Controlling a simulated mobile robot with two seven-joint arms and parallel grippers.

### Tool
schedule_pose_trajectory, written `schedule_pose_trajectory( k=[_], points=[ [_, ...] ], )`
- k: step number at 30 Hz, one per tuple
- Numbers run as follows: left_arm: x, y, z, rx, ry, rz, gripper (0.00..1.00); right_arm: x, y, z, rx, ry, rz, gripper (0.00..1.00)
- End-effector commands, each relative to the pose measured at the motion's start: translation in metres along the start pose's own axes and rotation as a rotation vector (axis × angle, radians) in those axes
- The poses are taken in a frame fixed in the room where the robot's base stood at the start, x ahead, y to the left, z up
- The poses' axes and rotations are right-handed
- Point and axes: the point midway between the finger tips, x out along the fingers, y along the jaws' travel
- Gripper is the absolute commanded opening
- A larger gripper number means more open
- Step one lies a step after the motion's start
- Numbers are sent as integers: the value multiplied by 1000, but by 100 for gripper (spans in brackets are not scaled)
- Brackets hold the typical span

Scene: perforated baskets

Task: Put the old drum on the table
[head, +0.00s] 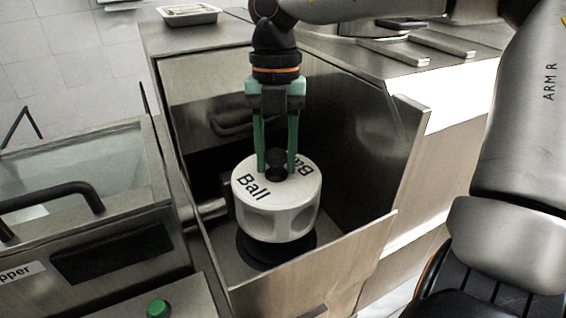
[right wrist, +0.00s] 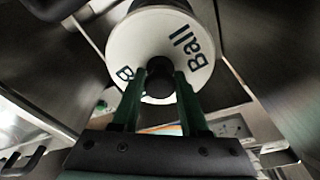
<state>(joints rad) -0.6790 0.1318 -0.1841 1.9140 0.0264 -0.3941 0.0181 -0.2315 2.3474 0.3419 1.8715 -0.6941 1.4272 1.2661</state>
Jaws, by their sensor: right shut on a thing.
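The drum (head: 270,222) is a white cylinder with scooped sides, "Ball" lettering on its top and a black knob in the middle. It is upright inside an open metal compartment, over a black round base (head: 255,252). I cannot tell whether it touches that base. My right gripper (head: 277,164) comes straight down from above, its green fingers shut on the knob. The right wrist view also shows the drum (right wrist: 128,50), with the knob between the fingertips of the right gripper (right wrist: 160,75). My left gripper is not in view. I cannot make out a separate table.
Metal walls close in around the drum, with a low front panel (head: 315,262). A machine with a black handle (head: 60,200) and a green button (head: 158,308) stands at the left. A metal counter (head: 350,52) with a small tray (head: 188,14) lies behind.

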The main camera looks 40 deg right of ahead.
Motion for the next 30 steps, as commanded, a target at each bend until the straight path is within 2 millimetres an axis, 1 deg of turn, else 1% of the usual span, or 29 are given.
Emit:
schedule_pose_trajectory(
  k=[1, 21, 30],
  points=[
    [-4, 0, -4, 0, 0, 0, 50, -8, 0, -2, -1, -3, 3, 0],
    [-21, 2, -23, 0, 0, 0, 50, -52, -6, -19, 0, -2, 4, 0],
    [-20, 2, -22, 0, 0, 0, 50, -71, -8, -26, 0, -3, 4, 0]
  ],
)
